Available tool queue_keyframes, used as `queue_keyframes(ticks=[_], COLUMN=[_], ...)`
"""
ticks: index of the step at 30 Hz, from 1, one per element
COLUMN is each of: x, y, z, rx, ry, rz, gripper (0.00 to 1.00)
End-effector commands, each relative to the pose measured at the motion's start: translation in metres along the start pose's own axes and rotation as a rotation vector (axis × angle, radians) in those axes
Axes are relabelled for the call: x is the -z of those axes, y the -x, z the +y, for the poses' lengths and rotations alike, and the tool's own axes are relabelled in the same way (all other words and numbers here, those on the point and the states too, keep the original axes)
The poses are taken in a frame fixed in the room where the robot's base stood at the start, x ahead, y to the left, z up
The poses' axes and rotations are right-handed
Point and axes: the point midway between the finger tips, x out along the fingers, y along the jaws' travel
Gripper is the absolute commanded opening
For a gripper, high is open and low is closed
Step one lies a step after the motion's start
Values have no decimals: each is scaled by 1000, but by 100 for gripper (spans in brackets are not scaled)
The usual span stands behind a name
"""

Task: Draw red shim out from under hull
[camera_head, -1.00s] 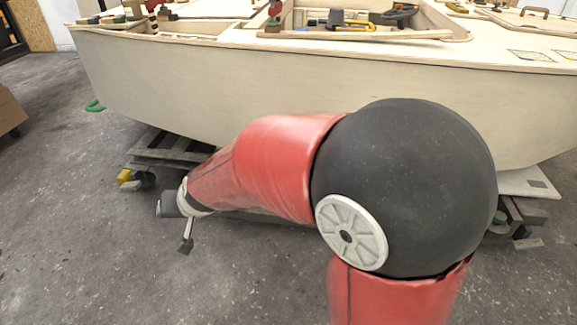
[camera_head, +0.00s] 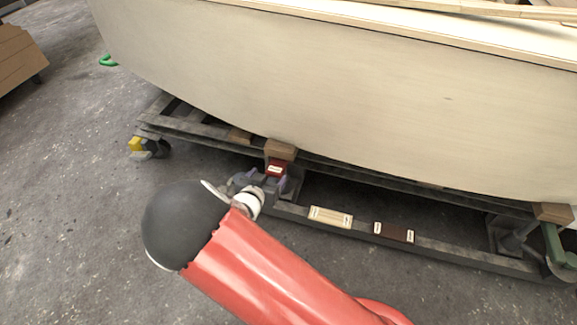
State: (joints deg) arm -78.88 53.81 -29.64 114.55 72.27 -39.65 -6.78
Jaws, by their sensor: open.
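The pale plywood hull (camera_head: 330,95) rests over a dark metal cradle (camera_head: 400,182), with a brown wooden block (camera_head: 280,149) between them. The red shim (camera_head: 277,166), with a pale label, shows just below that block. My gripper (camera_head: 269,184) is open at the end of my red arm, directly in front of the shim. Its fingers lie close around or beside the shim's near end; I cannot tell whether they touch it. The shim's far end is hidden.
A pale labelled shim (camera_head: 331,217) and a dark brown one (camera_head: 394,232) lie on the cradle's lower rail. Another wooden block (camera_head: 553,212) is under the hull at the right. A yellow-marked caster (camera_head: 146,146) stands at the left. The floor in front is clear.

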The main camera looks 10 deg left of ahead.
Motion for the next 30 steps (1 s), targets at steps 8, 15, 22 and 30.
queue_keyframes(ticks=[8, 15, 22, 30], x=[-1, -1, -2, -1], y=[0, -9, -44, -74], z=[-1, -1, 0, 0], rx=[-2, -2, -3, -2], ry=[3, 3, 4, 3], rz=[10, 9, 9, 8], gripper=[75, 75, 75, 75])
